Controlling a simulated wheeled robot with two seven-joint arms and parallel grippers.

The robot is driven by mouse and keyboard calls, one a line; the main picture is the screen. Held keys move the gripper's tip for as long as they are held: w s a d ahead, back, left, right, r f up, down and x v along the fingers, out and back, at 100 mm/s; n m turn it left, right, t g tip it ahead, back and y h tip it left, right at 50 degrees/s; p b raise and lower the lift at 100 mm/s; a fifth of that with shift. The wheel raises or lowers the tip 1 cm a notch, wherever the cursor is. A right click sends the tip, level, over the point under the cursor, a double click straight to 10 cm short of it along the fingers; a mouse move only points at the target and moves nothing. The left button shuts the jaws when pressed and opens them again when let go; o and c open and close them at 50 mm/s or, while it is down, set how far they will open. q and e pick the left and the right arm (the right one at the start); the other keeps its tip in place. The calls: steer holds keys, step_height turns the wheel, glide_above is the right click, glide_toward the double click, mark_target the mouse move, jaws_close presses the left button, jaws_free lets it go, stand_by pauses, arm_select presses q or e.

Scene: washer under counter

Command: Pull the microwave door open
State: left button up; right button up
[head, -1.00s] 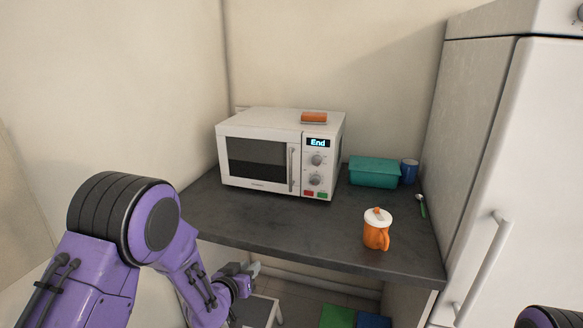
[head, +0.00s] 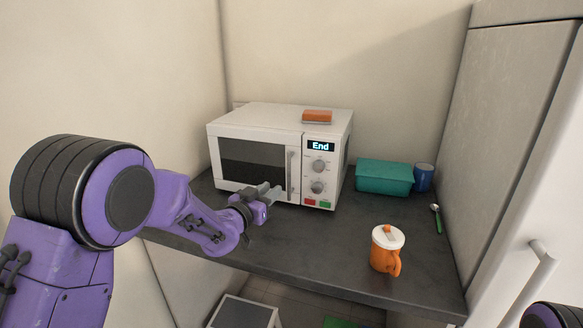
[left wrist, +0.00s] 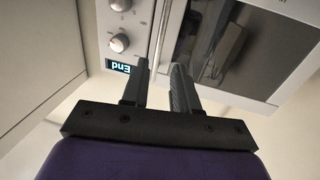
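The white microwave (head: 230,133) stands on the dark counter with its door (head: 252,165) shut; its display reads "End". The vertical door handle (head: 290,174) is at the door's right edge. My left gripper (head: 273,191) is in front of the door's lower right part, just left of the handle in the head view. In the left wrist view its two fingers (left wrist: 158,88) are apart with nothing held, and the handle (left wrist: 161,28) lies ahead, roughly in line with the gap. I cannot tell if they touch it. My right gripper is out of view.
An orange block (head: 317,116) lies on top of the microwave. A tall white fridge (head: 500,130) bounds the right side.

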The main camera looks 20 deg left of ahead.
mark_target(288, 173)
arm_select(q)
steer(key=w, duration=0.1)
steer(key=w+d+r+p, duration=0.1)
steer(key=w, duration=0.1)
steer(key=w+p, duration=0.1)
steer(key=w, duration=0.1)
steer(key=shift+d+r, duration=0.3)
steer(key=x, duration=0.1)
steer(key=p+x, duration=0.1)
steer(key=x, duration=0.1)
steer(key=f+x, duration=0.1)
steer(key=x, duration=0.1)
steer(key=shift+w+a, duration=0.2)
steer(key=shift+w, duration=0.05)
steer(key=shift+d+r, duration=0.2)
steer(key=shift+r, duration=0.05)
steer(key=shift+f, duration=0.1)
jaws_close()
